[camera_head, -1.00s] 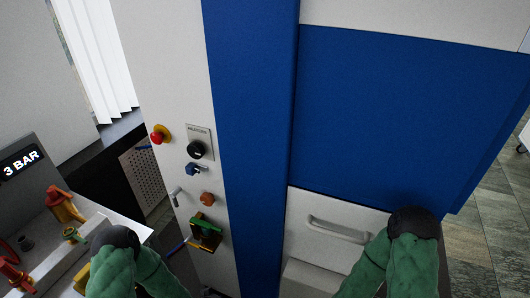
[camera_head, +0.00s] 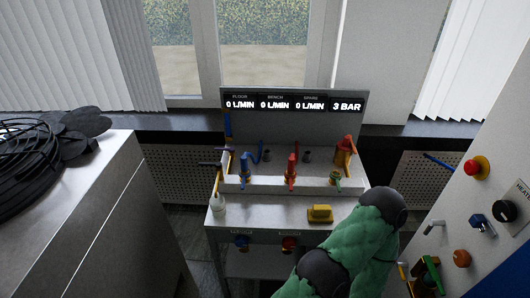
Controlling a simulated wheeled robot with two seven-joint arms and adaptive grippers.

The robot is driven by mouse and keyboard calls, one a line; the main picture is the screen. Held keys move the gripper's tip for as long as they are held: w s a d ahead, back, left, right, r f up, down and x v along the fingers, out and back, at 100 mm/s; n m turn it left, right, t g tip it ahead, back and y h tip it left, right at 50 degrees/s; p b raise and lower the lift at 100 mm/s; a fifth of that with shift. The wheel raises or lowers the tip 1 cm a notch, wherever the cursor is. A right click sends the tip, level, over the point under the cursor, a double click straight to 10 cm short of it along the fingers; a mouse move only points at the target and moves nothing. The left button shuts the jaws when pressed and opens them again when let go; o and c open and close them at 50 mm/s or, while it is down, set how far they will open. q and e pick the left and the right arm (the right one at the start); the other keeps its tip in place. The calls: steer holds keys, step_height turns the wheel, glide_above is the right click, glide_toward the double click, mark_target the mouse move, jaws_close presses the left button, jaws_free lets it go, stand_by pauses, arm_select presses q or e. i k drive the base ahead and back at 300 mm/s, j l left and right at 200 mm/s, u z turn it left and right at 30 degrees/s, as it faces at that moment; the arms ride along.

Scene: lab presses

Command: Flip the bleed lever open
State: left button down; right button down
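A grey valve bench (camera_head: 260,213) stands in the middle of the head view. On its raised ledge are a blue-handled valve (camera_head: 246,168), a red-handled valve (camera_head: 291,168), an orange-red fitting (camera_head: 344,150) at the right and a small green-topped brass fitting (camera_head: 336,182) below it. No readable label shows which is the bleed lever. A display (camera_head: 292,104) above reads 0 L/MIN for floor, bench and spare, and 3 BAR. Neither gripper shows.
A press panel (camera_head: 462,225) with a red button and knobs is at right. A grey cabinet (camera_head: 85,220) with black coiled cable fills the left.

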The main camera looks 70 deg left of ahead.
mark_target(218, 165)
steer(key=j+u, duration=0.2)
steer(key=u, duration=1)
steer(key=k+l+u, duration=0.1)
steer(key=u, duration=1.55)
steer(key=l, duration=0.05)
